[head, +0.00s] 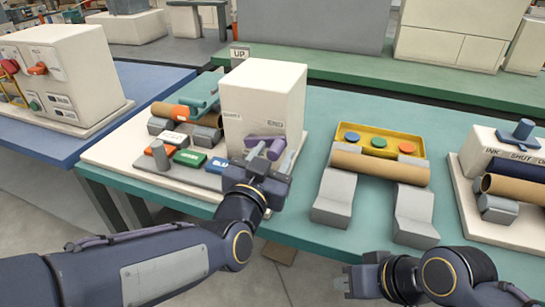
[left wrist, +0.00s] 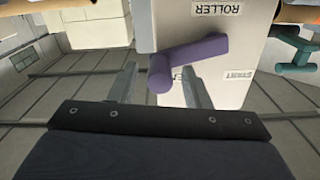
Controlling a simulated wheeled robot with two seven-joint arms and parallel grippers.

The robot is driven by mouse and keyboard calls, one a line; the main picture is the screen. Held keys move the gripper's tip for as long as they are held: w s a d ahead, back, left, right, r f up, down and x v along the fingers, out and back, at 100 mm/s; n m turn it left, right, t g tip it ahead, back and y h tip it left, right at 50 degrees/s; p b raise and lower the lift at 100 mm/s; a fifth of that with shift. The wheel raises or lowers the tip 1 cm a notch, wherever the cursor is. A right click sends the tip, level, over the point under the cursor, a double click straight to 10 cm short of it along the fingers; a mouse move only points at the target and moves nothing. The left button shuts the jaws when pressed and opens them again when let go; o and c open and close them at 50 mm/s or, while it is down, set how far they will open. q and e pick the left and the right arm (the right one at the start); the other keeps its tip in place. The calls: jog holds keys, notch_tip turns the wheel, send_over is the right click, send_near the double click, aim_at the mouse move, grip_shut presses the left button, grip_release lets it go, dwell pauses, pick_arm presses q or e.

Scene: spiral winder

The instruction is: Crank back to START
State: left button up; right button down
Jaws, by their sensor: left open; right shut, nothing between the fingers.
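The white winder box (head: 268,92) stands on the teal table, with an END label (head: 275,122) on its front. Its purple crank (head: 250,141) is on the front face, partly hidden by my left gripper (head: 268,151). In the left wrist view the crank (left wrist: 203,49) slants down to a rounded handle end (left wrist: 160,76). The handle end appears between the open fingers of my left gripper (left wrist: 161,88); I cannot tell whether they touch it. A START label (left wrist: 238,76) is right of the crank there. My right gripper (head: 344,282) is shut and empty, low at the table's front.
Green (head: 189,158) and blue (head: 217,165) labelled blocks lie left of the crank. Another machine (head: 507,150) stands at far right.

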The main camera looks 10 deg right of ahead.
pick_arm(q)
jog(key=shift+w+d, duration=0.15)
jog(key=shift+w, duration=0.1)
grip_shut()
jog(key=shift+r, duration=0.1)
dwell(0.3)
